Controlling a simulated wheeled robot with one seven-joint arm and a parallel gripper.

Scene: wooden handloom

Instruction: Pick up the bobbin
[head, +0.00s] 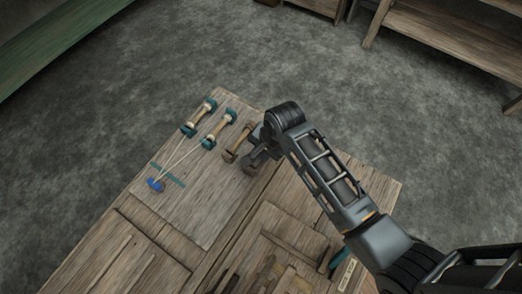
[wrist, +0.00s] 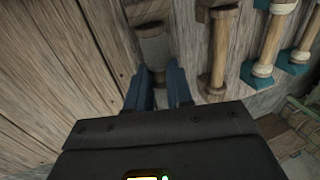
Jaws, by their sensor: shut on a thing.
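A dark grey-brown bobbin (wrist: 153,45) lies between the two blue fingers of my gripper (wrist: 164,78) in the wrist view. My gripper is shut on it near its lower end. In the head view my gripper (head: 257,156) is low over the board, and the same bobbin (head: 251,166) shows only partly beside it. I cannot tell whether the bobbin touches the board. A brown wooden bobbin (head: 238,143) lies just left of it; it also shows in the wrist view (wrist: 219,50).
Two bobbins with teal ends, one farther left (head: 199,117) and one nearer (head: 219,129), have pale threads running to a blue piece (head: 156,185). All lie on a wooden board (head: 190,205). A recessed wooden frame (head: 262,235) is at the front. A bench (head: 450,42) stands far right.

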